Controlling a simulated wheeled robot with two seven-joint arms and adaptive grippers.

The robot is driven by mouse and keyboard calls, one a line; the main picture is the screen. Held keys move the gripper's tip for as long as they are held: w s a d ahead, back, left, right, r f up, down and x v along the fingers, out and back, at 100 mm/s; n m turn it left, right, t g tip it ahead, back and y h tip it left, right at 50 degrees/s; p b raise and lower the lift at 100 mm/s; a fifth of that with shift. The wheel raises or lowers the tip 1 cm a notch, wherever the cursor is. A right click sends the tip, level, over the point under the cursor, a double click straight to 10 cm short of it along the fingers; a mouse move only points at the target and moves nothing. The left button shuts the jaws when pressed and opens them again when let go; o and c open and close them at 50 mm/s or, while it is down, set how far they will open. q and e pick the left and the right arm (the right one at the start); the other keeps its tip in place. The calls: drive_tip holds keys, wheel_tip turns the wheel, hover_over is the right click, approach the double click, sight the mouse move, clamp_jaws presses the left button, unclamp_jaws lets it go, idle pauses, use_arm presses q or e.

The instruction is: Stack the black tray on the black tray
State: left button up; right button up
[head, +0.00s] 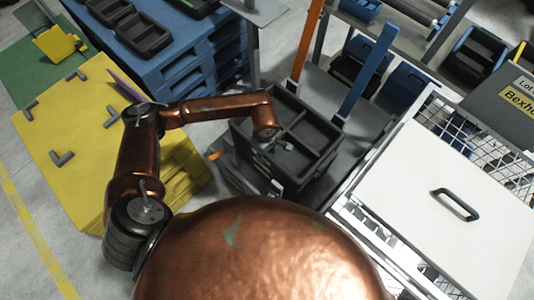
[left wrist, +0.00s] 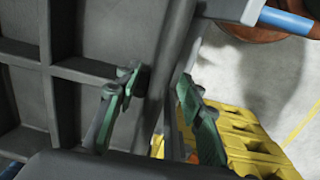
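A black tray (head: 318,122) with several compartments shows in the middle of the head view, over a dark stack (head: 262,172) on a grey base. Whether it rests flat on the stack is not clear. My left gripper (head: 274,144) is at its near side. In the left wrist view, the green fingers of my left gripper (left wrist: 160,80) straddle the tray's side wall (left wrist: 172,45), one inside and one outside, and seem to press on it. Another black tray (head: 144,34) lies on blue crates at the upper left, with a similar one (head: 110,9) beside it. My right gripper is out of view.
Blue crates (head: 200,55) stand at the upper left. A yellow platform (head: 75,115) is left of my arm. An orange post (head: 306,42) and a blue post (head: 368,68) rise beside the tray. A white-lidded mesh cart (head: 430,185) is at the right.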

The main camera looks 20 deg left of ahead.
use_arm(q)
wheel_tip(320, 180, up, 12)
drive_tip(key=shift+s, duration=0.15)
idle(0.4)
drive_tip(key=shift+s+f, duration=0.1)
idle(0.6)
